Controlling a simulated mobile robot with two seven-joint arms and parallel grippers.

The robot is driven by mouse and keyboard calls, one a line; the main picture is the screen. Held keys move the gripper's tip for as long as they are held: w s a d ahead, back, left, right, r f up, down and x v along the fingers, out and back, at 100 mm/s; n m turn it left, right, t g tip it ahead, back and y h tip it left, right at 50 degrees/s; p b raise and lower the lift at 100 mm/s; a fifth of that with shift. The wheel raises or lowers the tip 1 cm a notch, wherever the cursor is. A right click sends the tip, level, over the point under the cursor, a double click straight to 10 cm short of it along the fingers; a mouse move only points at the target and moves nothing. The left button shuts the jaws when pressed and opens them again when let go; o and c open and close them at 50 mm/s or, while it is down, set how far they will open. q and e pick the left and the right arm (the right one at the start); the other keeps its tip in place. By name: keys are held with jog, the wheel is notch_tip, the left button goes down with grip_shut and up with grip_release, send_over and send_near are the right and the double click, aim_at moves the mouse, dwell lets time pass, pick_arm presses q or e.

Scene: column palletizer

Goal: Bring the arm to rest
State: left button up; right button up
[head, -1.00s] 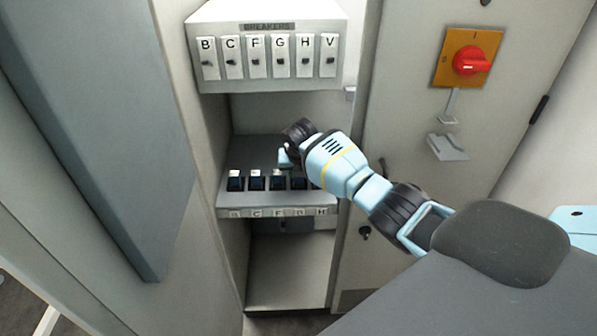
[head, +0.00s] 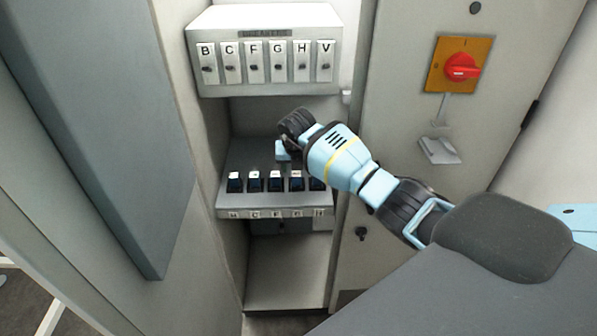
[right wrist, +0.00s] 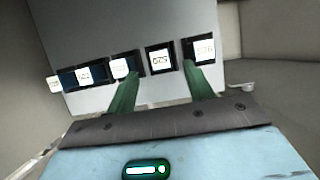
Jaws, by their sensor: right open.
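My right arm reaches in from the right in the head view, and its gripper (head: 284,150) is over the shelf of dark switches. In the right wrist view the two green fingers of this gripper (right wrist: 160,88) are apart, with nothing between them but the view of the panel behind. Dark blocks with white labels (right wrist: 160,59) lie beyond the fingertips. In the head view the row of dark switches (head: 254,182) sits on the grey shelf (head: 270,201). The wrist hides part of the shelf's right side. My left gripper is not in view.
A breaker box (head: 265,22) with lettered breakers hangs above the shelf. A red rotary switch (head: 462,67) on an orange plate is on the cabinet door (head: 400,120) at right. A grey door panel (head: 110,120) stands at left. The lower compartment (head: 285,265) looks empty.

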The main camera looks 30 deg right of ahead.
jog(key=shift+v, duration=1.2)
